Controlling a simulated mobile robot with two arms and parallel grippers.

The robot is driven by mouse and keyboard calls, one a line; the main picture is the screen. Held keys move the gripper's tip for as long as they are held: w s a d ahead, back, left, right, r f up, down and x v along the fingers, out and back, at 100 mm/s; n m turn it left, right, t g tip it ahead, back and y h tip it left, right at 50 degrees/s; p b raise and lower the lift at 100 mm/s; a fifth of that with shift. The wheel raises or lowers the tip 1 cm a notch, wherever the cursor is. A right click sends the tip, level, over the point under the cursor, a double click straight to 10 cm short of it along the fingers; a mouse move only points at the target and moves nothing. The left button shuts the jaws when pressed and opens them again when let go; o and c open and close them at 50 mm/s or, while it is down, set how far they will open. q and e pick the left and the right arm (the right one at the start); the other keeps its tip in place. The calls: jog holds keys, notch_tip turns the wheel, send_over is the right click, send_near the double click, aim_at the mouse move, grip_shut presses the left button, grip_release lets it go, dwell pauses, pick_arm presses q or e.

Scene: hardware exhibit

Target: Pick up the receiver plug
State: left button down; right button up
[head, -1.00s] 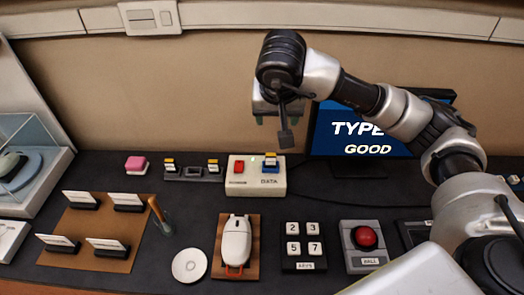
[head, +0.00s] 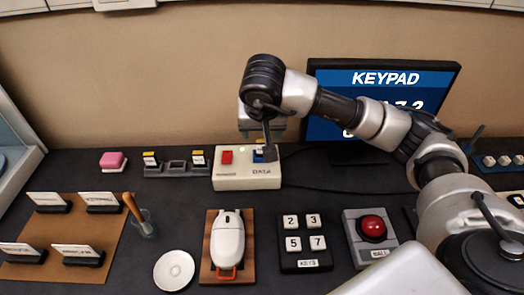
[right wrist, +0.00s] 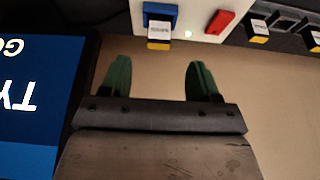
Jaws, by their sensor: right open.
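A small plug (right wrist: 159,36) with a white and yellow end sits at the blue socket (right wrist: 160,12) of the cream box in the right wrist view. I take it to be the receiver plug. In the head view the blue socket (head: 259,156) shows on the cream box (head: 232,183), and my right gripper partly hides that spot. My right gripper (head: 261,131) is above and behind the box. In the right wrist view its green fingers (right wrist: 158,66) are open and empty, with the plug just beyond the fingertips and apart from them. My left gripper is not in view.
A red switch (head: 226,157) is beside the socket. A rack (head: 177,167) with similar labelled plugs stands left of the box. The monitor (head: 438,95) is close on the right. A white mouse (head: 228,240), keypad (head: 303,264) and red ball (head: 373,226) are in front.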

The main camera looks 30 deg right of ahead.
aim_at(262, 141)
jog(key=x, duration=0.7)
jog(key=shift+s+f+p, duration=0.1)
jog(key=shift+f+p, duration=0.05)
jog(key=shift+p, duration=0.2)
jog(key=c, duration=1.1)
jog(key=shift+o, duration=0.2)
